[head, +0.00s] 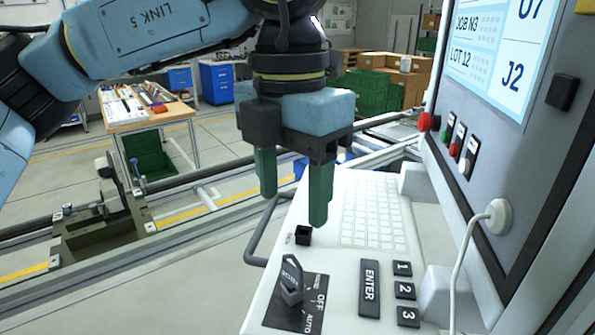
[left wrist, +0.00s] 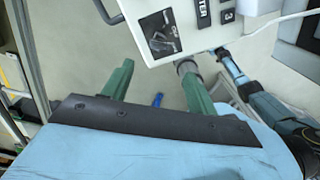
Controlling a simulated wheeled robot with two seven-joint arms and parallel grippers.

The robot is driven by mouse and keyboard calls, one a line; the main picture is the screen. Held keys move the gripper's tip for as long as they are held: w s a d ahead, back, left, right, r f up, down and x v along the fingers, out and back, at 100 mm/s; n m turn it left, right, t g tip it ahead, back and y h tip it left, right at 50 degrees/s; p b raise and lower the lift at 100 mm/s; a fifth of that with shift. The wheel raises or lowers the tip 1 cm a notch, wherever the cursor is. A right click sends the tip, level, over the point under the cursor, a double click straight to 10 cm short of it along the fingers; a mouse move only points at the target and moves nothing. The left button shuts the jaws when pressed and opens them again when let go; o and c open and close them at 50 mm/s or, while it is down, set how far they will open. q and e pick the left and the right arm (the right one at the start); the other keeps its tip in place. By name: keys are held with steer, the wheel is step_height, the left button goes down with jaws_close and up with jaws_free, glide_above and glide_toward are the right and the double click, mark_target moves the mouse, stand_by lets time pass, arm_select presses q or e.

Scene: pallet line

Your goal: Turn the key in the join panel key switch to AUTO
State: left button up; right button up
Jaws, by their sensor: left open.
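The key switch is a dark plate (head: 308,318) at the near end of the light grey panel, with OFF and AUTO printed on it. A dark key (head: 291,280) stands up in it; I cannot tell which mark it points at. The plate also shows in the left wrist view (left wrist: 158,30), with the key (left wrist: 168,40) on it. My left gripper (head: 292,208) hangs pointing down, with two green fingers apart and nothing between them. It is above and beyond the key, not touching it.
Beside the switch are an ENTER key (head: 369,288), keys 1, 2 and 3, a keyboard (head: 372,212) and a small black square part (head: 303,235). A screen cabinet with a white cable (head: 462,265) rises at right. A grey handle (head: 262,235) runs along the panel's left edge.

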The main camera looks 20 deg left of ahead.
mark_target(291, 284)
arm_select(q)
steer(key=shift+a+f, duration=0.1)
steer(key=shift+f, duration=0.1)
step_height(291, 284, down, 13)
steer(key=shift+s+r+p, duration=0.1)
steer(key=shift+p, duration=0.75)
